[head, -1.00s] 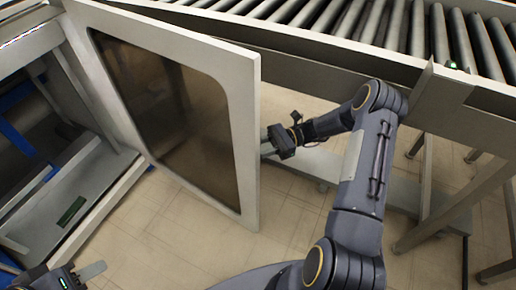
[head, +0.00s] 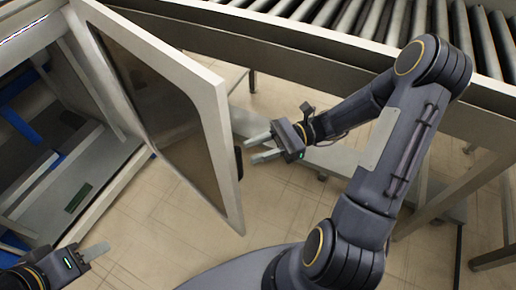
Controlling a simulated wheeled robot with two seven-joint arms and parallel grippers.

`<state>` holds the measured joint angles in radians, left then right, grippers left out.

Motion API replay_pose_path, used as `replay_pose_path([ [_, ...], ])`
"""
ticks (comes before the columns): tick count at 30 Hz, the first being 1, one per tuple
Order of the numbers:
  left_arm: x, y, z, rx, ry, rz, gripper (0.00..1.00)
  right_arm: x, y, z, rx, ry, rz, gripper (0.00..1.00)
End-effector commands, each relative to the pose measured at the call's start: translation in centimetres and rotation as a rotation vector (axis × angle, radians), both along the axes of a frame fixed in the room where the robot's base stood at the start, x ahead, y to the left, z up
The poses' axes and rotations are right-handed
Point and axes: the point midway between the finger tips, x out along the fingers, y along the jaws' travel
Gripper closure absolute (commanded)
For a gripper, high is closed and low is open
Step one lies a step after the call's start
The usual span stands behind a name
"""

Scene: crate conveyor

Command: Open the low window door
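The low window door (head: 216,122) is a pale grey frame around a dark tinted pane (head: 150,105). It stands swung out from the open cabinet on the left. A small dark handle (head: 239,163) shows at its free edge. My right gripper (head: 261,147) is just right of that edge, with its two fingers apart and pointing left toward the door. My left gripper (head: 98,251) is at the bottom left, below the cabinet opening. Its fingers show edge-on, so its opening cannot be judged.
The open cabinet (head: 120,160) on the left shows a shelf and blue parts inside. A roller conveyor (head: 385,22) on a grey frame runs along the top and right, behind my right arm. Tiled floor (head: 165,235) is bare below the door.

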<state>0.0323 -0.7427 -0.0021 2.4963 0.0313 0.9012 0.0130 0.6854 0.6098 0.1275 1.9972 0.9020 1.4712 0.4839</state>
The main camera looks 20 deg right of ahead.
Motion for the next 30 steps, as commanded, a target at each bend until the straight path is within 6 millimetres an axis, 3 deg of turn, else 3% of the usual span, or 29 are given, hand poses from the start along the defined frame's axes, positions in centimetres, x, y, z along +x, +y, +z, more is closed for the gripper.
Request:
replay_pose_path([
  [6,0.0,0.0,0.3,0.000,0.000,0.000,0.61,-1.4,0.7,0.7,0.000,0.000,-0.001,0.66],
  [14,0.0,0.0,0.2,0.000,0.000,0.000,0.61,-1.4,0.7,0.7,0.000,0.000,-0.001,0.66],
  [22,0.0,0.0,0.2,0.000,0.000,0.000,0.61,-1.6,0.8,0.9,-0.018,-0.014,0.009,1.00],
  [26,0.0,0.0,0.3,0.000,0.000,0.000,0.61,-3.1,1.5,1.9,-0.140,-0.123,0.077,1.00],
  [30,0.0,0.0,0.3,0.000,0.000,0.000,0.61,-6.2,2.2,3.4,-0.390,-0.366,0.211,1.00],
])
